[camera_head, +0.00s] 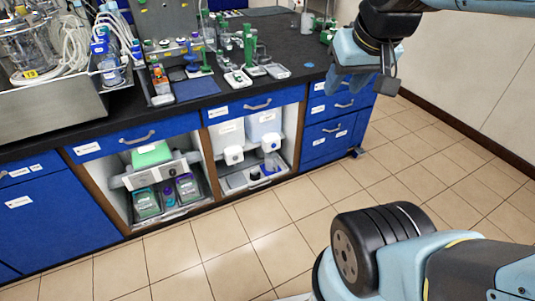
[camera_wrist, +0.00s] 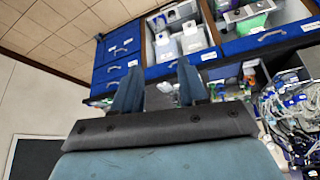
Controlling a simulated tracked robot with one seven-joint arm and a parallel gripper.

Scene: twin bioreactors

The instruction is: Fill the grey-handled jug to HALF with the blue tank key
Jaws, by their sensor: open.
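Two white tanks, a left one (camera_head: 227,133) and a right one (camera_head: 263,124), stand in the open right bay of the blue cabinet. I cannot pick out the grey-handled jug or the blue tank key for sure. My gripper (camera_head: 362,88) is open and empty, raised above the floor near the bench's right end. The wrist view shows its two fingers (camera_wrist: 158,80) apart, with the tanks (camera_wrist: 191,38) beyond.
The black bench top (camera_head: 285,48) carries racks, green stands and a blue mat (camera_head: 197,88). Glass vessels with many tubes (camera_head: 35,50) crowd the left. The tiled floor (camera_head: 240,260) in front is clear.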

